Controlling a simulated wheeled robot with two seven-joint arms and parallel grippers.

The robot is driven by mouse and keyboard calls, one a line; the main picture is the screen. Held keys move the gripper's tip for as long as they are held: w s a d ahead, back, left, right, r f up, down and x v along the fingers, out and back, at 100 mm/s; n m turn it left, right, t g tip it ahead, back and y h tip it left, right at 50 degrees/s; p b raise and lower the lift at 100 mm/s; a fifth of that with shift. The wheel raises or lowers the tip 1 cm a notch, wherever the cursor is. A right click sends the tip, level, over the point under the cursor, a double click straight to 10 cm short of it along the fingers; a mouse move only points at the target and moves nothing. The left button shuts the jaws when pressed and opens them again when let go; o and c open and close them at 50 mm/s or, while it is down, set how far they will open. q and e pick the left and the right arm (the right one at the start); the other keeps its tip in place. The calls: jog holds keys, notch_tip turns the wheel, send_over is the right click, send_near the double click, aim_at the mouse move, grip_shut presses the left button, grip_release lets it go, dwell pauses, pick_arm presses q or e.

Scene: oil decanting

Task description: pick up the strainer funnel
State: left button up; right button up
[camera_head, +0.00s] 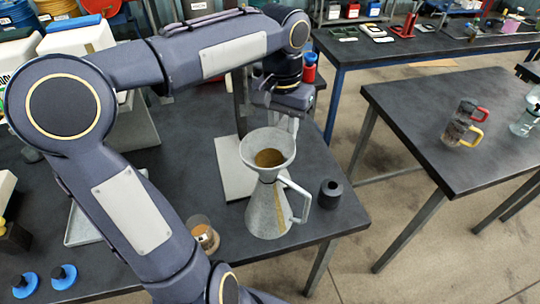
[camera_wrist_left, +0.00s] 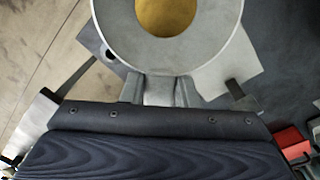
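The strainer funnel (camera_head: 268,148) is a pale grey cone with a brown-gold mesh inside. In the head view it stands upright at the mouth of a grey metal jug (camera_head: 268,212) with a side handle; whether it rests in the neck is unclear. My left gripper (camera_head: 287,124) points down at the funnel's far rim. In the left wrist view the funnel (camera_wrist_left: 210,40) fills the top, and my left fingers (camera_wrist_left: 160,92) flank a light grey tab at its rim. Whether they press on the tab cannot be told. My right gripper is not in view.
A stand with a post and pale base plate (camera_head: 233,186) is behind the jug. A black cylinder (camera_head: 330,193) stands to its right, and a small glass beaker (camera_head: 203,234) to its left. A side table (camera_head: 425,105) holds glass mugs (camera_head: 459,133). Blue-based items (camera_head: 64,276) lie front left.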

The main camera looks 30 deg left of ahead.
pick_arm(q)
jog(key=shift+c, duration=1.4)
jog(key=shift+r, duration=0.2)
